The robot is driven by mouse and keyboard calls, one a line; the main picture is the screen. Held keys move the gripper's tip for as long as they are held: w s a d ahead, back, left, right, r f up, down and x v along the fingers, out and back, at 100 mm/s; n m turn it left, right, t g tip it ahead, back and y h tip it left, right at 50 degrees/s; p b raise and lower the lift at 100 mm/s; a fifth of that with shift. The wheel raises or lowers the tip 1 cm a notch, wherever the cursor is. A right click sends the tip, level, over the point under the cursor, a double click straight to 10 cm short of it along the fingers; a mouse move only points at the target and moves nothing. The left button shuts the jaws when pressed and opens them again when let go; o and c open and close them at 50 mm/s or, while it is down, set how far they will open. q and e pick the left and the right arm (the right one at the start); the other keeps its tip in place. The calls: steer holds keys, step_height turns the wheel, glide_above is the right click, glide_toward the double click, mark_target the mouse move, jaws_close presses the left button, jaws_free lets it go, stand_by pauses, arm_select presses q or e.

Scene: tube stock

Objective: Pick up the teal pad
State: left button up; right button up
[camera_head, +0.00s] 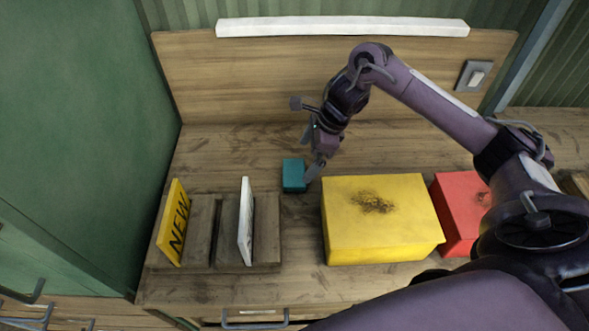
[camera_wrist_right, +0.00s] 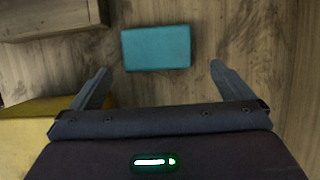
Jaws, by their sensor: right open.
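The teal pad (camera_head: 293,175) is a small block on the wooden counter, left of the yellow box. In the right wrist view the teal pad (camera_wrist_right: 156,47) lies ahead of the fingertips, roughly centred between the two fingers. My right gripper (camera_head: 308,176) reaches in from the right and hovers close to the pad's right side in the head view. In the wrist view the right gripper (camera_wrist_right: 158,74) has its fingers spread wide with nothing between them. My left gripper is not in view.
A yellow box (camera_head: 375,220) and a red box (camera_head: 458,210) stand on the counter (camera_head: 230,150) to the right. A yellow "NEW" sign (camera_head: 173,222) and a white upright card (camera_head: 245,221) stand at the left. The counter behind the pad is clear.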

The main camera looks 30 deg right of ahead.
mark_target(295, 172)
steer(key=shift+a+f, duration=0.65)
steer(key=shift+f, duration=0.1)
steer(key=p+x, duration=0.1)
steer(key=x, duration=0.2)
steer(key=shift+w+a+f, duration=0.1)
steer(key=shift+f, duration=0.05)
steer(key=shift+w+a+f, duration=0.1)
steer(key=shift+f, duration=0.35)
steer(key=c, duration=0.8)
steer(key=shift+r, duration=0.1)
